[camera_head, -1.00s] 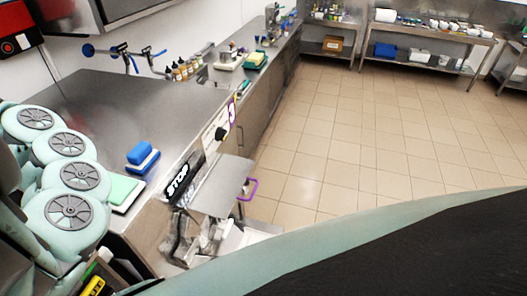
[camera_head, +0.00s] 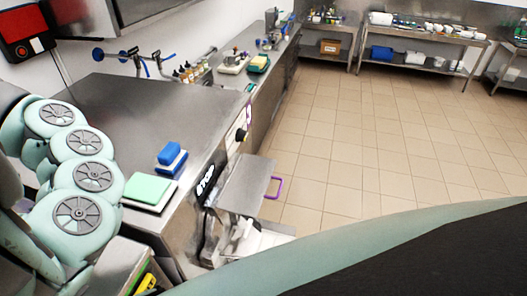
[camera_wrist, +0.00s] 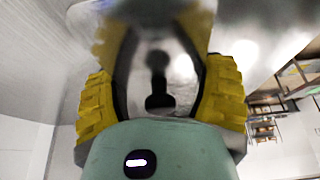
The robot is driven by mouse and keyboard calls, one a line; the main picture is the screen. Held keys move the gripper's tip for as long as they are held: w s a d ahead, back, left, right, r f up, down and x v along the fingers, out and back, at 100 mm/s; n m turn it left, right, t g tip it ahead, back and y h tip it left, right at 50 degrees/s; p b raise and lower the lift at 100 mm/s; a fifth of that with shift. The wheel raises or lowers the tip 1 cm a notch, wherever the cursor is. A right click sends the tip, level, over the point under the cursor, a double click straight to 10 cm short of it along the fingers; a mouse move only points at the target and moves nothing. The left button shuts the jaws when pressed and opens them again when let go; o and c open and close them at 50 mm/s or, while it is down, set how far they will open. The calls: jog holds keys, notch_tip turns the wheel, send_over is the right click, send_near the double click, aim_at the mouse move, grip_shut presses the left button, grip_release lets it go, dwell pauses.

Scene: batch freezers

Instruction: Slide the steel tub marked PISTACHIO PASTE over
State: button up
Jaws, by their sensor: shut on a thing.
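In the wrist view my gripper (camera_wrist: 160,88) has its two yellow ridged fingers on either side of a shiny steel thing (camera_wrist: 160,45), and it is shut on it. The thing looks like the steel tub, with a dark reflection and yellow reflections of the fingers in it. I can read no PISTACHIO PASTE marking in either view. Most of the tub's shape is hidden or out of frame.
A steel counter (camera_head: 140,110) carries a blue sponge block (camera_head: 171,157) and a pale green pad (camera_head: 149,190) near my arm. A machine with a STOP label (camera_head: 206,183), a steel shelf (camera_head: 245,184) and a purple handle (camera_head: 274,187) stands beside it. Tiled floor (camera_head: 370,140) is clear at right.

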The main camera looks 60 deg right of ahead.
jog(key=shift+w, duration=0.1)
jog(key=o, duration=1.2)
jog(key=shift+o, duration=0.2)
